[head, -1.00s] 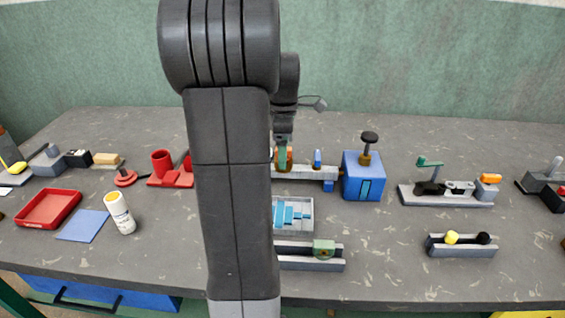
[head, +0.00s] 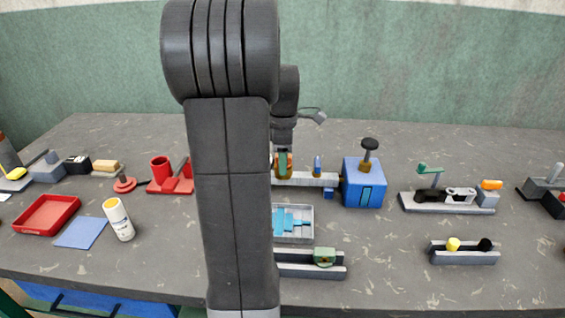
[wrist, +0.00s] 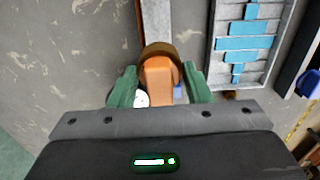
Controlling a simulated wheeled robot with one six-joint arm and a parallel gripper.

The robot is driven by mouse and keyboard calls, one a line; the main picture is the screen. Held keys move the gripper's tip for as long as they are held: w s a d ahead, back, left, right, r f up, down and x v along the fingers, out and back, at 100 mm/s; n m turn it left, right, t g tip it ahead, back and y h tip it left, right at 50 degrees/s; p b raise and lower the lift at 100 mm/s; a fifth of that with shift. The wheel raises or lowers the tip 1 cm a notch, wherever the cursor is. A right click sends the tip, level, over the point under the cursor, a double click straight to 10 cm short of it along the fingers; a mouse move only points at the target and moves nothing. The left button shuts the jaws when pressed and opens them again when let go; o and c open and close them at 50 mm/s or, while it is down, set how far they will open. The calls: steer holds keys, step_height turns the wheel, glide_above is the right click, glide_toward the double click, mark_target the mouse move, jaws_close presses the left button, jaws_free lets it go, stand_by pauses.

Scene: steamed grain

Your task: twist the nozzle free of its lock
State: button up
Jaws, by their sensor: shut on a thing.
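An orange piece that looks like the nozzle (wrist: 158,78) sits between my gripper's green fingers in the wrist view, with a brown rounded collar (wrist: 160,50) at its far side. My gripper (wrist: 160,88) is shut on the orange piece. In the head view my gripper (head: 283,163) is at the left part of a grey rail (head: 308,180), and bits of orange-brown show around its fingers. The rail runs right to a blue box (head: 363,182) with a black knob on top. My arm hides the rail's left end. The lock itself cannot be made out.
A small blue post (head: 317,167) stands just right of my gripper. A white bottle (head: 118,219) and red tray (head: 46,214) are left.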

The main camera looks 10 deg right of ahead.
steer(key=shift+r+n+p, duration=0.1)
steer(key=shift+n+p, duration=0.45)
steer(key=shift+n, duration=0.65)
steer(key=n+p, duration=0.1)
steer(key=n, duration=0.3)
steer(key=shift+r+n+p, duration=0.1)
steer(key=shift+n+p, duration=0.35)
steer(key=shift+n, duration=0.25)
steer(key=n+p, duration=0.1)
steer(key=n, duration=0.2)
steer(key=shift+f+n, duration=0.2)
steer(key=shift+n, duration=0.8)
